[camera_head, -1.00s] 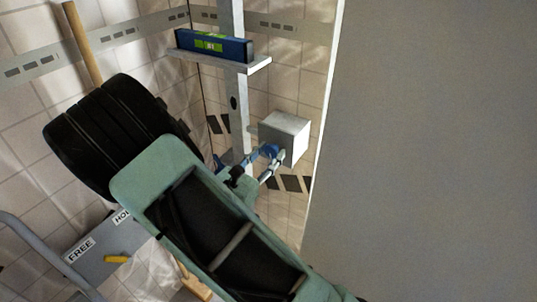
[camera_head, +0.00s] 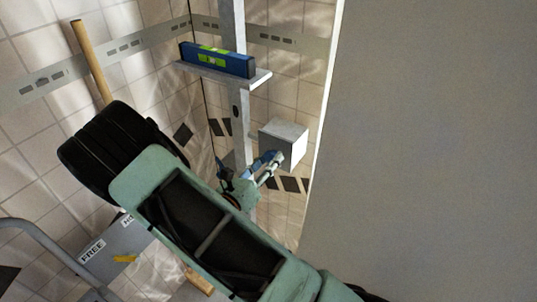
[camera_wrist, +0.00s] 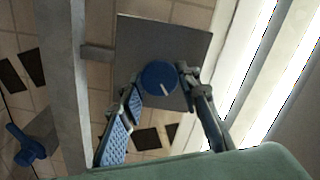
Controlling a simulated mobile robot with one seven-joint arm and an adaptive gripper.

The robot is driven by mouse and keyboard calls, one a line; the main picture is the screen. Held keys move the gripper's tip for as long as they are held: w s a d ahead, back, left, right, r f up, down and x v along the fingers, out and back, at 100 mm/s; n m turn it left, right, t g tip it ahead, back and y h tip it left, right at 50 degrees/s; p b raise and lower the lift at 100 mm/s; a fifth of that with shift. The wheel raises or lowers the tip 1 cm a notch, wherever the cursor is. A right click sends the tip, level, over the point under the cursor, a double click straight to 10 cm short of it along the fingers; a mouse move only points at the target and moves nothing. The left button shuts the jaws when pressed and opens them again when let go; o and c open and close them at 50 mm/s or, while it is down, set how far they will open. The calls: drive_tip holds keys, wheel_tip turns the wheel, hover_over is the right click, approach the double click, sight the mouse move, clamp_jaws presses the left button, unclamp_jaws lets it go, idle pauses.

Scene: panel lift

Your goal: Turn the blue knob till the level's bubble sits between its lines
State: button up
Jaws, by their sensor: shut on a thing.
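The blue knob (camera_wrist: 155,82), with a white mark on its face, is on the front of a grey box (camera_wrist: 192,45) in the wrist view. My gripper (camera_wrist: 159,88) has one finger on each side of the knob and is shut on it. In the head view my gripper (camera_head: 266,165) is at the lower front of the box (camera_head: 287,143), and it mostly hides the knob. The blue level (camera_head: 235,65) lies on a light shelf (camera_head: 262,78) above the box. Its green vial (camera_head: 213,61) shows, but the bubble is too small to place between the lines.
A grey upright post (camera_head: 240,110) stands beside the box. A large grey panel (camera_head: 430,140) fills the right. A wooden pole (camera_head: 90,60) leans behind.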

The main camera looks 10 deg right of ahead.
drive_tip(key=o, duration=1.1)
drive_tip(key=shift+o, duration=0.2)
drive_tip(key=v, duration=1.2)
